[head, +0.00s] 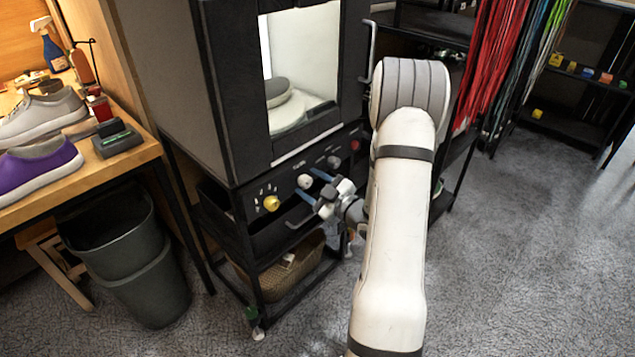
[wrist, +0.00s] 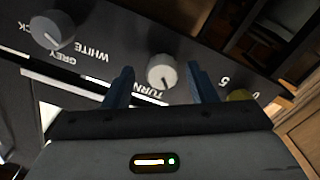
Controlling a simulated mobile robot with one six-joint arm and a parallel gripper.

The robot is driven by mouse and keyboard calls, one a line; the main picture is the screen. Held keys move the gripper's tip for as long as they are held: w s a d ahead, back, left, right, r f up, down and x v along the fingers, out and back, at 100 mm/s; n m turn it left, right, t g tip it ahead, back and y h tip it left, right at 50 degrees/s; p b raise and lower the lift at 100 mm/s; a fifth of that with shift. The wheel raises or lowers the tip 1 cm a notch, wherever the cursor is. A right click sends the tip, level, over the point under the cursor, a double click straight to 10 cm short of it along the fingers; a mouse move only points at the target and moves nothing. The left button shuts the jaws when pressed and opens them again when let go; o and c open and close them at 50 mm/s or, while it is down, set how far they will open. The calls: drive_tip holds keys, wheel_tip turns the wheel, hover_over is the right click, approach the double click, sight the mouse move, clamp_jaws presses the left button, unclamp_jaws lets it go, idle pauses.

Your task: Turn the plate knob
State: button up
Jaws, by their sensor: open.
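The plate knob is a small white knob (wrist: 161,72) with a dark pointer line, beside lettering that starts "TURN", on the dark control panel. It also shows in the head view (head: 304,181), on the panel below the cabinet window. My gripper (head: 300,197) is in front of the panel, open. In the wrist view its two blue fingers (wrist: 160,69) stand one on each side of the knob, with a gap to each. I cannot tell how deep the fingertips reach. Inside the cabinet, a light round plate (head: 287,116) shows through the window.
A grey knob (wrist: 52,30) labelled with colours and a yellow knob (head: 271,203) flank the plate knob. A red button (head: 355,145) is further right. A bench with sneakers (head: 42,168) and a bin (head: 130,262) stand left. Carpet at right is clear.

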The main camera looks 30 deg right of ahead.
drive_tip(key=v, duration=0.7)
drive_tip(key=shift+s+p, duration=0.35)
drive_tip(key=shift+s, duration=0.05)
drive_tip(key=shift+d+r, duration=0.1)
wheel_tip(320, 180, up, 18)
drive_tip(key=w+a+m+g+h+p, duration=0.2)
drive_tip(key=a+m+g+h+p, duration=0.15)
drive_tip(key=g+h+p, duration=0.65)
drive_tip(key=s+a+r+m+g+y+p, duration=0.2)
drive_tip(key=s+a+r+p, duration=0.3)
drive_tip(key=s, duration=0.5)
drive_tip(key=s+a+r+m+g+y+p, duration=0.1)
drive_tip(key=s+a+r+m+p, duration=0.3)
drive_tip(key=s+a+r, duration=0.5)
drive_tip(key=shift+s+r+g+y+p, duration=0.4)
drive_tip(key=shift+s+r+g+p, duration=0.35)
drive_tip(key=shift+p, duration=0.5)
drive_tip(key=shift+w, duration=0.15)
